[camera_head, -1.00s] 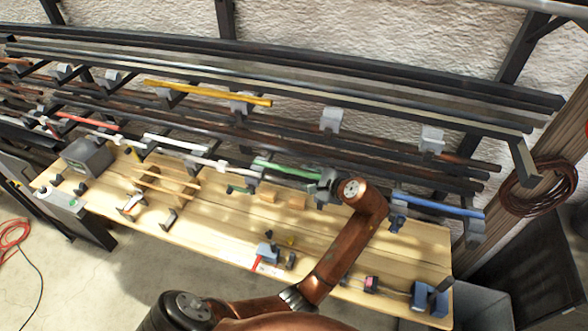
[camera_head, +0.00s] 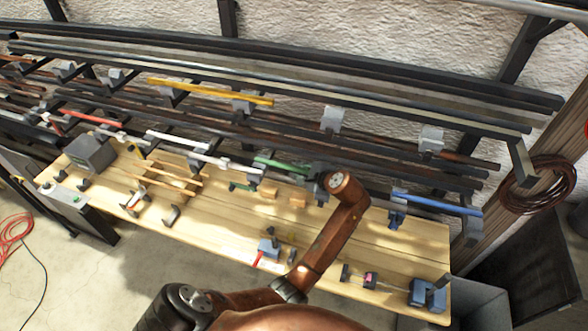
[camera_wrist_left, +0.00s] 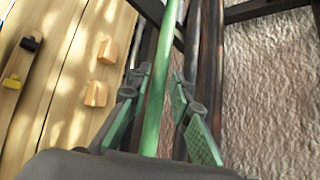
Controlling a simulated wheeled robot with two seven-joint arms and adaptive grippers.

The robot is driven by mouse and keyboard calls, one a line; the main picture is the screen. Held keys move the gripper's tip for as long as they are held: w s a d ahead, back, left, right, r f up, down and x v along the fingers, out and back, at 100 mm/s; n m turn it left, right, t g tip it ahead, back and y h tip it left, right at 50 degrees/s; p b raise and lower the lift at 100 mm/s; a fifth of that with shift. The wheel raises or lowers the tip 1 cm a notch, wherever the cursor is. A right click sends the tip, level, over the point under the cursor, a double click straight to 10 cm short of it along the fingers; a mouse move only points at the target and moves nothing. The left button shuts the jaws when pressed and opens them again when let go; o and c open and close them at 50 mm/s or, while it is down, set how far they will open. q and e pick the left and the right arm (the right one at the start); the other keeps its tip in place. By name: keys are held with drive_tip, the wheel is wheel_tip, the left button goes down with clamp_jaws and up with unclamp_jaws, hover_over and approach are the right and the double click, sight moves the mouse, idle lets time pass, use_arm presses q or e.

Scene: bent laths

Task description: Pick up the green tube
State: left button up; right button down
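The green tube (camera_head: 280,164) lies on rack supports above the back of the workbench, in the middle of the head view. My left gripper (camera_head: 317,172) is at its right end, mostly hidden by my copper-coloured arm. In the left wrist view the green tube (camera_wrist_left: 157,100) runs lengthwise between the two green-padded fingers of my left gripper (camera_wrist_left: 161,76). The fingers stand apart, one on each side, with gaps to the tube. My right gripper is not in view.
A yellow tube (camera_head: 210,91) lies higher on the rack, a white tube (camera_head: 178,141) to the left and a blue tube (camera_head: 437,204) to the right. Small wooden blocks (camera_head: 298,202) and a blue vise (camera_head: 428,293) sit on the workbench (camera_head: 225,225). Dark rack bars run close behind the green tube.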

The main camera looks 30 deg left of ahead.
use_arm(q)
clamp_jaws()
idle(0.3)
